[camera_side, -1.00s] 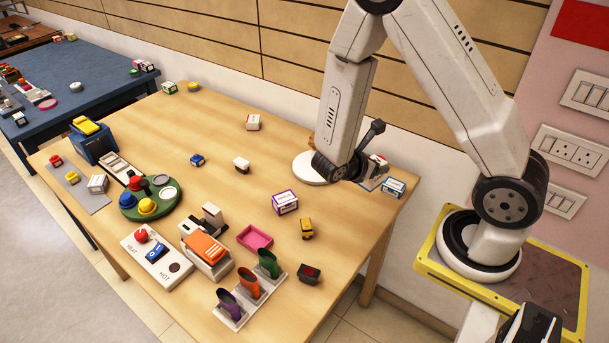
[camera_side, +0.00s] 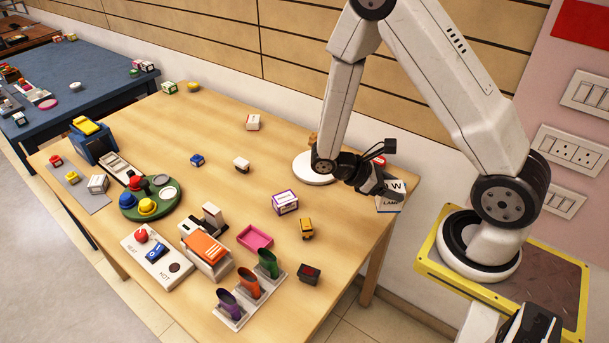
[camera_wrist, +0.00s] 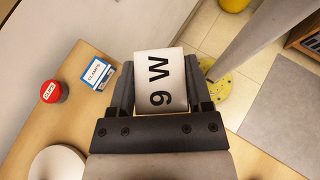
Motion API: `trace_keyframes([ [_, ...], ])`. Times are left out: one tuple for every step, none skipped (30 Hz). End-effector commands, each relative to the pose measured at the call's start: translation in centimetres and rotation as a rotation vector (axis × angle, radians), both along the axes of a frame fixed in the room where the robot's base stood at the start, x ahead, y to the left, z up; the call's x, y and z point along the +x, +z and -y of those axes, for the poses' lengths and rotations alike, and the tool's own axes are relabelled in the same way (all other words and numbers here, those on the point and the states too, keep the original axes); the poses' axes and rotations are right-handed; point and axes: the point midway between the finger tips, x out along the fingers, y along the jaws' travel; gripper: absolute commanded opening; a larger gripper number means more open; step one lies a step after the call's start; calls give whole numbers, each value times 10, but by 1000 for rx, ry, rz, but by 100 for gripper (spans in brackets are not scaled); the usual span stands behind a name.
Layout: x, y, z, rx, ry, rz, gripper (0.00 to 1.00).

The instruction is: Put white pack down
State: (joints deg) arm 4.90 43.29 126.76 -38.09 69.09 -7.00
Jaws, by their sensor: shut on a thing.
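In the wrist view the pack (camera_wrist: 160,84) shows "9 W" and sits between both fingers. My gripper (camera_side: 378,186) is shut on it near the table's back right corner, and its fingers show in the wrist view (camera_wrist: 160,95). The pack is tilted and appears raised off the wooden table (camera_side: 345,225). How high it is cannot be told. Part of the pack lies against floor in the wrist view, by the table's edge.
A blue-and-white clamps box (camera_wrist: 97,72) and a red round tin (camera_wrist: 51,92) stand beside the gripper. A round white disc (camera_wrist: 57,163) lies near. A purple-edged box (camera_side: 285,202) and a yellow toy (camera_side: 307,228) are further forward. Table between them is clear.

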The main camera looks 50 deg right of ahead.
Motion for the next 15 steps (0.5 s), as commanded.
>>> trace_keyframes([
  [-3, -1, -4, 0, -56, 1, 5],
  [-4, -1, -7, 0, -92, 2, 5],
  [-6, -2, -11, 0, -138, 1, 5],
  [-8, -3, -14, 0, -173, 1, 5],
  [-9, -3, -18, 0, -209, 0, 5],
  [-10, -3, -22, -1, -256, 0, 5],
  [-11, -4, -26, 0, -292, 1, 5],
  [-12, -4, -29, 0, -328, 1, 5],
  [-13, -5, -34, 1, -376, 1, 5],
  [-14, -5, -38, 0, -411, 0, 5],
  [-14, -6, -41, 0, -447, 0, 5],
  [-14, -6, -46, 0, -495, 0, 5],
  [-14, -6, -50, -1, -533, 1, 5],
  [-13, -7, -54, 0, -569, 1, 5],
  [-13, -7, -59, 0, -618, 1, 5],
])
